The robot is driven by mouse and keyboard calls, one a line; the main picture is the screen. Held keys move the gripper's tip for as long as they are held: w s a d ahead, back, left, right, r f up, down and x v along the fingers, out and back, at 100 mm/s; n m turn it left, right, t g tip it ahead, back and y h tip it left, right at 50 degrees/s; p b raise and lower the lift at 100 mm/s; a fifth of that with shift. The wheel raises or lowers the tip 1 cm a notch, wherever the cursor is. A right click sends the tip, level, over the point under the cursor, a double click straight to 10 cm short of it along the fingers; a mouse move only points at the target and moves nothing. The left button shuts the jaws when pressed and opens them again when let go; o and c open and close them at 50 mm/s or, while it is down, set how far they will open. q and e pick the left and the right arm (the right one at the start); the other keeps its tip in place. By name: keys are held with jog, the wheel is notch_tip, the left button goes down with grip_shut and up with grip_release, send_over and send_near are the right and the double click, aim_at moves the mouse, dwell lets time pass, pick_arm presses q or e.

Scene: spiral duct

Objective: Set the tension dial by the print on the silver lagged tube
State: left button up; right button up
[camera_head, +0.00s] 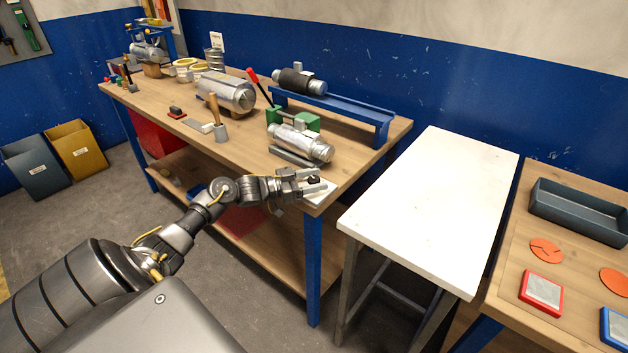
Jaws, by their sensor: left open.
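A silver wrapped tube (301,143) lies on a grey cradle near the right front corner of the wooden bench. A larger silver wrapped tube (227,92) lies on the bench further left. I cannot tell which is the lagged tube of the task, and no print is readable on either. My right gripper is out of view.
The wooden bench (356,126) also carries a blue rail stand (345,110) with a black-sleeved tube (300,81), a green clamp (307,121) with a red lever, and a wooden-handled mallet (219,131). A bare white table (432,200) stands to the right.

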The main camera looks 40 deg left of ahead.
pick_arm(q)
jog(key=b+v, duration=0.2)
jog(key=v, duration=0.8)
jog(key=shift+s+a, duration=0.3)
